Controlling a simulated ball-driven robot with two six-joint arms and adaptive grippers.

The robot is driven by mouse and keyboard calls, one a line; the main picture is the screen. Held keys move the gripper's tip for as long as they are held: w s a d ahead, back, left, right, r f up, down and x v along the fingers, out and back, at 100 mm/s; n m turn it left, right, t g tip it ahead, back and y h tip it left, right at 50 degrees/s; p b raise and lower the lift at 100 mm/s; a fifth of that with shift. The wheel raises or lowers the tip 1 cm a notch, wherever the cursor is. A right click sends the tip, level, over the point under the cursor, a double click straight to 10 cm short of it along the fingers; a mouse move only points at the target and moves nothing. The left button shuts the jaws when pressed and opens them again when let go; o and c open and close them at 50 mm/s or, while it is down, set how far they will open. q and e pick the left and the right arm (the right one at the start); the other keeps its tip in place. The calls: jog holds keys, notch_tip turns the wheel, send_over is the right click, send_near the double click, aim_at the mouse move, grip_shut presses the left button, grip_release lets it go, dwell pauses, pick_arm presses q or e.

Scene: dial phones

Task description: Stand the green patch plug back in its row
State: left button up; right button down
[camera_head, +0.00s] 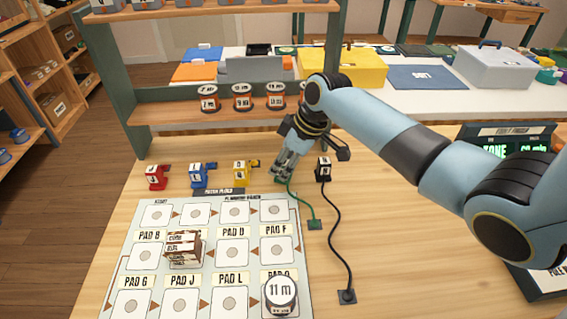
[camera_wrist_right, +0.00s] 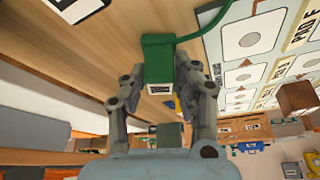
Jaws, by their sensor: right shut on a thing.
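My right gripper (camera_head: 284,170) is shut on the green patch plug, between the yellow plug (camera_head: 242,173) and the black plug (camera_head: 323,169) of the row. The fingers hide most of the green plug in the head view. In the right wrist view the green patch plug (camera_wrist_right: 157,60) shows between the two fingers, close to the wooden table. Its green cord (camera_head: 304,203) runs to a small green base (camera_head: 314,225). The red plug (camera_head: 155,177) and blue plug (camera_head: 199,176) stand left of the yellow one. I cannot tell whether the green plug touches the table. My left gripper is not in view.
A printed pad board (camera_head: 132,236) lies in front of the row, with a small box (camera_head: 183,248) and an 11 m can (camera_head: 280,294) on it. A wooden shelf with several cans (camera_head: 242,97) stands behind. The black cord (camera_head: 335,225) crosses the table at right.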

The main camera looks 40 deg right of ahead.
jog(key=c, duration=1)
grip_release()
jog(key=shift+f, duration=0.1)
jog(key=p+v, duration=0.1)
jog(key=v, duration=1.1)
